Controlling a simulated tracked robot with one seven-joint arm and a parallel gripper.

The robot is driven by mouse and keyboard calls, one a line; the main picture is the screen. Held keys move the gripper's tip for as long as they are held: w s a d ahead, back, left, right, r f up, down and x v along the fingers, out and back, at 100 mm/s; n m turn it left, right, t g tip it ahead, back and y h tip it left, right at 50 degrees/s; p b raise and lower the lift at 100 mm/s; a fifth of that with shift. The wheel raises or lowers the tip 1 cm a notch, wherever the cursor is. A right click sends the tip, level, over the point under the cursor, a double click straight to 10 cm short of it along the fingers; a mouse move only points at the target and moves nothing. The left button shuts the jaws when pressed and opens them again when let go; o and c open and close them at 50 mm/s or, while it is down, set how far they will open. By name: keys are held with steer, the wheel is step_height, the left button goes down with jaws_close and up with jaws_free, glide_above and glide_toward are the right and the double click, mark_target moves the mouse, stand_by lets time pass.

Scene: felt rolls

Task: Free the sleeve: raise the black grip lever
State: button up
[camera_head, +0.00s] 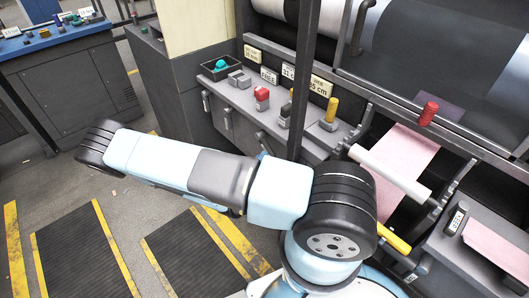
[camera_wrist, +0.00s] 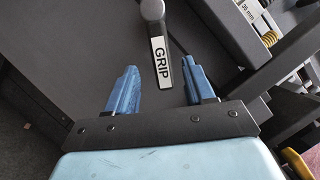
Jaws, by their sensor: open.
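The black grip lever (camera_wrist: 152,12) shows in the wrist view at the top middle, with a white plate lettered GRIP (camera_wrist: 159,63) below its rounded black end. My gripper (camera_wrist: 160,78) is open, with one blue finger to the left of the plate and one to the right. The plate shows in the gap between the fingers; I see no contact, and the depth between them is unclear. In the head view my fingers cannot be made out, and I cannot tell which part there is the grip lever. No sleeve can be identified for certain.
In the head view a grey ledge carries a red-topped control (camera_head: 262,93) and a yellow handle (camera_head: 331,108). A dark post (camera_head: 304,70) rises in front. A white roller (camera_head: 390,170) crosses pink felt (camera_head: 408,146).

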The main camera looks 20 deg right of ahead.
steer(key=v, duration=0.7)
steer(key=shift+s+a+f, duration=0.15)
steer(key=shift+s+a, duration=0.1)
step_height(320, 180, up, 28)
steer(key=s+d+m+g+y, duration=0.25)
steer(key=m+g+y, duration=0.45)
steer(key=m+g, duration=1.25)
steer(key=s+r+m+t+y, duration=0.4)
steer(key=s+r+m+t, duration=0.2)
steer(key=r, duration=0.6)
steer(key=s+r+m+t+y, duration=0.5)
steer(key=s+r+m+t, duration=0.2)
steer(key=r+m, duration=0.4)
steer(key=shift+s+r, duration=0.25)
steer(key=shift+r, duration=0.2)
